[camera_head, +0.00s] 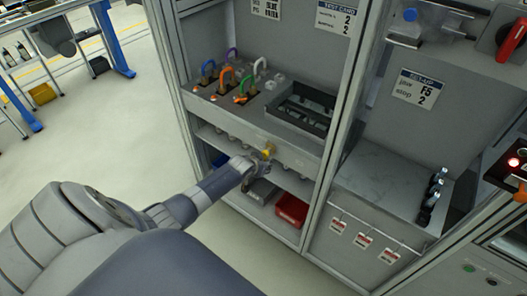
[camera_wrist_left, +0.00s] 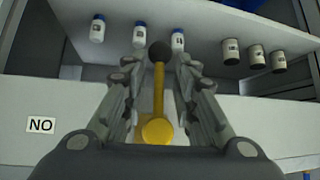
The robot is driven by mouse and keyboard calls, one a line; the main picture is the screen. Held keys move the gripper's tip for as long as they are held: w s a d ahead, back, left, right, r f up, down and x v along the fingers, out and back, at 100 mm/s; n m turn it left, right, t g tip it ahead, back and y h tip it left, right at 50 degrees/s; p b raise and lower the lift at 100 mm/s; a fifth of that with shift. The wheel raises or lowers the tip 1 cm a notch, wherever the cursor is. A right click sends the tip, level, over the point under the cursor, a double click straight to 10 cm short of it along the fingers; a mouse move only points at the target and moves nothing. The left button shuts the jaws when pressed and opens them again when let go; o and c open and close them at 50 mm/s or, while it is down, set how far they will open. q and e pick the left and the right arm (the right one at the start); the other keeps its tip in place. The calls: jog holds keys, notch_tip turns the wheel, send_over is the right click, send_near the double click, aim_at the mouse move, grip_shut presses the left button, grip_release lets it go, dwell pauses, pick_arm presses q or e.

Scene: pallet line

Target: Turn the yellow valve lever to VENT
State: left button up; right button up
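The yellow valve lever (camera_wrist_left: 158,95) has a dark round knob and a yellow round hub. In the left wrist view it points from the hub at the bottom up to the knob. In the head view a small yellow part of the valve (camera_head: 269,149) shows at the cabinet front, just beyond my left gripper (camera_head: 260,160). In the left wrist view my left gripper (camera_wrist_left: 157,70) is open, with one finger on each side of the lever and visible gaps on both sides. No VENT mark is readable. My right gripper is not in view.
A white label reading NO (camera_wrist_left: 41,125) is on the panel left of the lever. Several bottles and cans stand on a shelf (camera_wrist_left: 210,15). In the head view, coloured hooked handles (camera_head: 240,80) and a dark tray (camera_head: 303,110) sit above; a red bin (camera_head: 291,210) is below.

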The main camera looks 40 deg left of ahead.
pick_arm(q)
jog(key=v, duration=1.2)
dwell(0.3)
dwell(0.4)
